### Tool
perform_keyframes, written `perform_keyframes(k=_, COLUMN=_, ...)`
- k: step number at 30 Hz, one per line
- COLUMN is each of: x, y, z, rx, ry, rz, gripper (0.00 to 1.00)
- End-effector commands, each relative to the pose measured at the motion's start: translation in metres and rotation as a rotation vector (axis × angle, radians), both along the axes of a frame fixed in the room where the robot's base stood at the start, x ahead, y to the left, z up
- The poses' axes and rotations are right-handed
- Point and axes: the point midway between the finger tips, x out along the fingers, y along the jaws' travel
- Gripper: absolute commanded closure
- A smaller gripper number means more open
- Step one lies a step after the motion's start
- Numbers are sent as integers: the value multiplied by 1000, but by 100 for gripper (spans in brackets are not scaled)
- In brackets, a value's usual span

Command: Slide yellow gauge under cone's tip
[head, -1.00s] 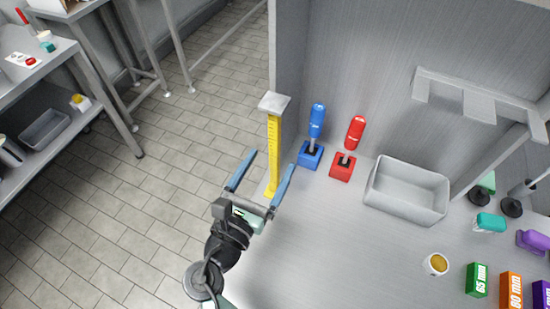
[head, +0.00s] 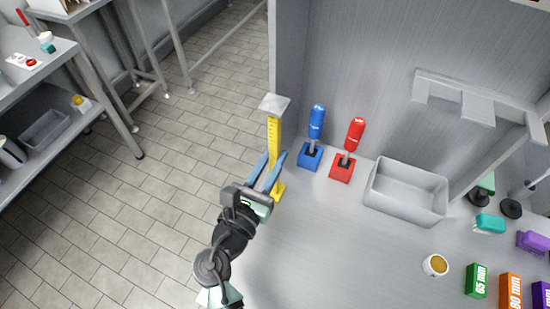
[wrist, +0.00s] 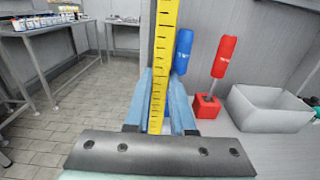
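The yellow gauge (head: 274,134) is a tall upright strip with black scale marks. It has a yellow foot and a grey square plate above its top, near the left edge of the steel worktop. In the wrist view the gauge (wrist: 160,92) rises between my two blue fingers and runs out of the top of the picture. My gripper (head: 275,156) has its fingers close on both sides of the strip, low down, and looks shut on it. I cannot make out a cone's tip in either view.
Blue (head: 316,122) and red (head: 355,134) handled tools stand in matching blocks just right of the gauge. A grey bin (head: 407,190) is farther right. The front middle worktop is clear.

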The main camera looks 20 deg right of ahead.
Motion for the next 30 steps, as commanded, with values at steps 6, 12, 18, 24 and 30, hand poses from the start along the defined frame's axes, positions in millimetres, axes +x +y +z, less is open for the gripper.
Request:
perform_keyframes(k=6, x=0, y=0, z=0, rx=0, ry=0, rz=0, gripper=100)
perform_keyframes(k=12, x=0, y=0, z=4, rx=-1, ry=-2, rz=0, gripper=100)
perform_keyframes(k=18, x=0, y=0, z=12, rx=-1, ry=-2, rz=0, gripper=100)
perform_keyframes(k=24, x=0, y=0, z=19, rx=-2, ry=-2, rz=0, gripper=100)
perform_keyframes(k=30, x=0, y=0, z=22, rx=-2, ry=-2, rz=0, gripper=100)
